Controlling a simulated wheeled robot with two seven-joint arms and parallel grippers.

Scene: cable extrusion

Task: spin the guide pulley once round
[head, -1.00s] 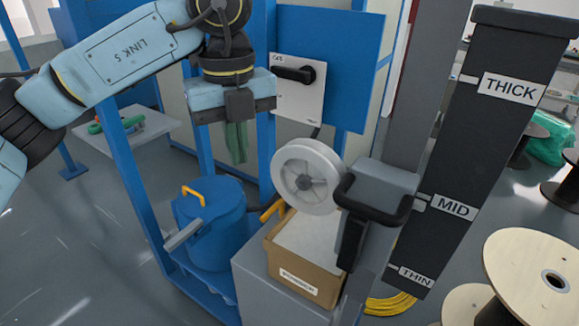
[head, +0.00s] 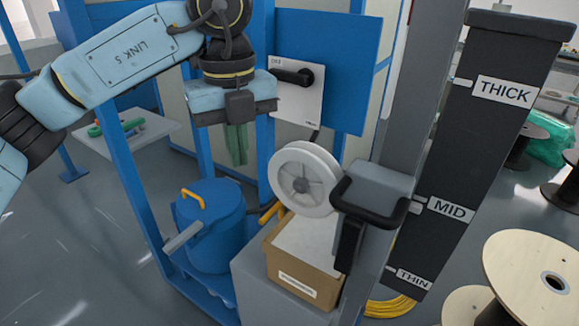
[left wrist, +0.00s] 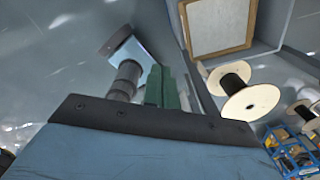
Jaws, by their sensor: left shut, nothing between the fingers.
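The guide pulley is a white spoked wheel (head: 304,180) with a grey hub. It stands upright in the head view, just left of a grey block with a black handle. My left gripper (head: 236,145) points down on green fingers, above and left of the pulley and apart from it. Its fingers are shut and empty; they also show in the left wrist view (left wrist: 165,88). I cannot make out the pulley in the left wrist view. My right gripper is in neither view.
A black lever switch (head: 293,76) on a white plate is close behind the left gripper. A blue lidded pot (head: 210,225) stands below it. A cardboard box (head: 305,283) lies below the pulley. A dark column marked THICK, MID and THIN (head: 470,170) stands at right.

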